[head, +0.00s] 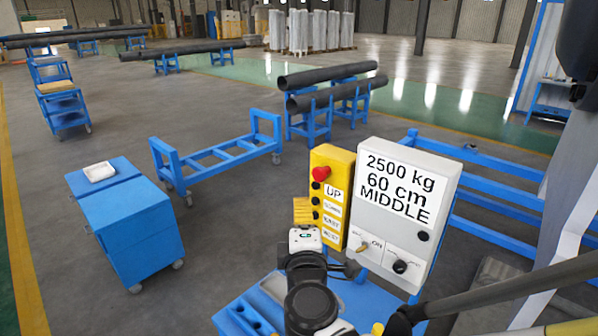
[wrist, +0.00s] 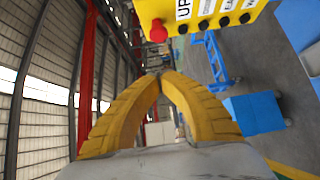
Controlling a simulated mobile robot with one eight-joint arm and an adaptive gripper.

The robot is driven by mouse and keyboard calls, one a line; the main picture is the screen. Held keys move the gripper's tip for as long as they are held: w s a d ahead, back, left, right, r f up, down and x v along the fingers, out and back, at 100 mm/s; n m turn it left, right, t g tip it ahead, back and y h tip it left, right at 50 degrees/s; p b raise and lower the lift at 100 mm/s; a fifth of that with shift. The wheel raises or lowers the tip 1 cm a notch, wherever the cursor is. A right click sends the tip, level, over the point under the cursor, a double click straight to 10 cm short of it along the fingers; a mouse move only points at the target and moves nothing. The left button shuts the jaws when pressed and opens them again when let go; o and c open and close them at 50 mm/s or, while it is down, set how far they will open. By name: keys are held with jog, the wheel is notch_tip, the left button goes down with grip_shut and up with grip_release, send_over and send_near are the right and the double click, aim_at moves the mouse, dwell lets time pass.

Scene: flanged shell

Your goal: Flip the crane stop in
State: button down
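A red mushroom-shaped stop button (head: 321,173) sticks out of the upper front of a yellow control box (head: 333,165). The box has an UP label and several black buttons below the red one. In the wrist view the red button (wrist: 158,31) hangs at the lower left of the yellow box (wrist: 205,12), beyond my fingertips. My gripper (head: 303,208) is just left of the box and lower than the red button. In the wrist view its yellow fingers (wrist: 166,74) meet at the tips, with nothing visible between them. I cannot tell whether it touches the box.
A white panel (head: 400,206) reading 2500 kg, 60 cm, MIDDLE stands right beside the box, with knobs low on its face. A blue cabinet (head: 130,230) and blue wheeled frame (head: 215,160) stand left. Dark pipes (head: 330,85) rest on blue stands behind.

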jog(key=b, duration=0.1)
send_near(316, 173)
jog(key=w+a, duration=0.4)
jog(key=w, duration=0.2)
jog(key=shift+w+d+b, duration=0.3)
jog(key=shift+w+d, duration=0.65)
jog(key=shift+d, duration=0.3)
jog(key=shift+w+d, duration=0.8)
jog(key=shift+d, duration=0.05)
jog(key=shift+a, duration=0.1)
